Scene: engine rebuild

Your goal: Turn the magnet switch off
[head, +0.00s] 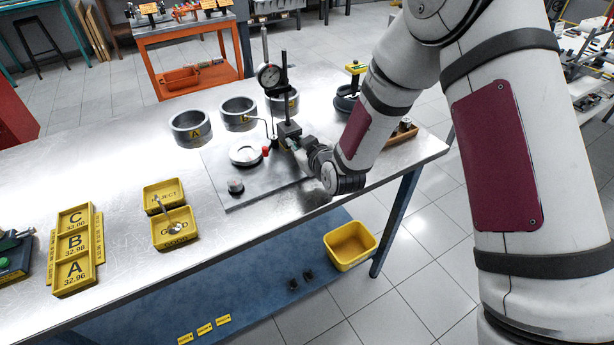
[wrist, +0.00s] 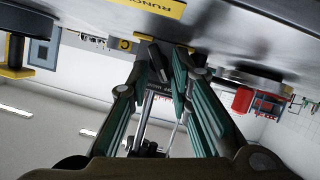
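The dial indicator stand rises from a grey metal plate (head: 222,180) on the bench in the head view. Its dark magnetic base (head: 289,131) is at the foot of the post, and the dial (head: 269,76) is above. My gripper (head: 290,143) is low over the plate, right at the base's near side. In the wrist view, my gripper (wrist: 167,58) has its two fingertips close together, with a narrow gap. A dark block and a bright post (wrist: 144,125) show between the fingers. I cannot make out the switch or whether the fingers touch it.
A red knob (head: 265,152) and a round part (head: 246,153) are left of the gripper on the plate. Several metal rings (head: 190,128) stand behind. Yellow trays (head: 175,240) lie to the left. A black stand with a yellow top (head: 355,69) is at the back right.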

